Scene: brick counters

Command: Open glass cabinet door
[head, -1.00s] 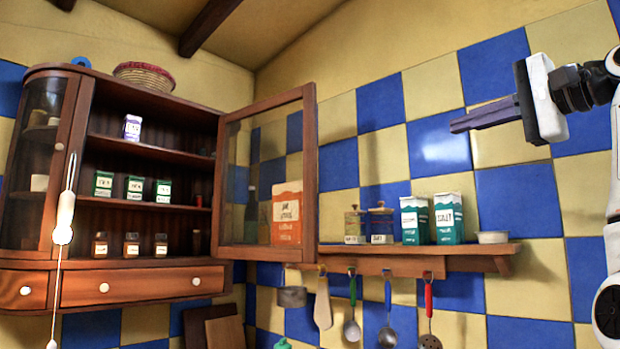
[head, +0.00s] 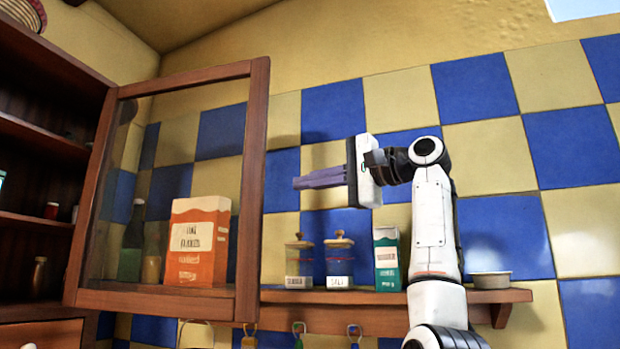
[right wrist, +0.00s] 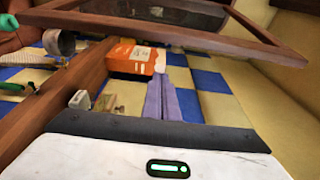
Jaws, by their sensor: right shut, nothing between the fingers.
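The glass cabinet door (head: 258,150) has a brown wooden frame and stands swung wide open, away from the wooden cabinet (head: 35,150) at the left. In the right wrist view the door frame (right wrist: 170,36) crosses the top, beyond the fingertips. My right gripper (head: 297,183) is shut and empty, its fingers pointing left toward the door and apart from it in the head view. Its fingers (right wrist: 163,82) also show in the right wrist view. My left gripper is not in view.
A wooden shelf (head: 515,296) runs along the tiled wall below my right gripper. It holds an orange box (head: 190,245), a green box (head: 387,262), lidded jars (head: 338,262) and a small bowl (head: 491,280). Utensils hang under it.

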